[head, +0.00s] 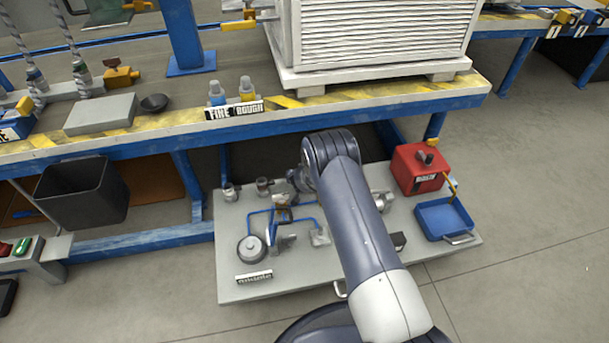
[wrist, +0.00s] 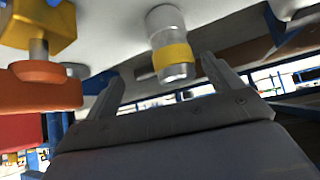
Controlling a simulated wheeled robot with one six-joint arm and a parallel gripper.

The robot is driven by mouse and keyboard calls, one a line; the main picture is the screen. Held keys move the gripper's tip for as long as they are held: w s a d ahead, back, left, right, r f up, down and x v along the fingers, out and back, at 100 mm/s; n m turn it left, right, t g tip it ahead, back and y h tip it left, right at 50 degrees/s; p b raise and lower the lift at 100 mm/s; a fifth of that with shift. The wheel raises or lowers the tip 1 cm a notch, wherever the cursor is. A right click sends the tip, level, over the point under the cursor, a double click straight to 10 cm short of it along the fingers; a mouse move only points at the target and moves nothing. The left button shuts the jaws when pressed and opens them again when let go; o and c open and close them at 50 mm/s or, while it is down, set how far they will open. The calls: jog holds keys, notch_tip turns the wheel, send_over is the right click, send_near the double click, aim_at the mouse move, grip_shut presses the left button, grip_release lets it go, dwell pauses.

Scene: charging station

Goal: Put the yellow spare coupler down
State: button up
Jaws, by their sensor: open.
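In the wrist view a pale metal cylinder with a yellow band (wrist: 172,50), likely the yellow spare coupler, stands against a grey surface (wrist: 110,30). The picture there looks upside down. My gripper (wrist: 163,68) is open, with one finger on each side of the cylinder's near end. Gaps show beside the fingers, and I see no clear contact. In the head view my arm hides most of the gripper and I cannot pick out the yellow coupler. My arm reaches over a low grey panel (head: 235,288) carrying fittings and blue pipes.
A red box (head: 418,169) and a blue tray (head: 444,218) are at the panel's right. A blue-framed bench (head: 180,121) runs behind. A dark bin (head: 84,191) stands left. Yellow (wrist: 40,25) and orange (wrist: 40,88) parts lie close left of my gripper. Floor is clear at right.

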jog(key=shift+r, duration=0.25)
jog(key=p+v, duration=0.2)
jog(key=v, duration=0.5)
jog(key=shift+s, duration=0.2)
jog(key=shift+r, duration=0.1)
jog(key=b+x, duration=0.2)
jog(key=x, duration=0.5)
jog(key=shift+w+f, duration=0.25)
jog(key=shift+f, duration=0.05)
notch_tip(320, 180, up, 4)
jog(key=shift+p, duration=1.2)
jog(key=shift+r, duration=0.6)
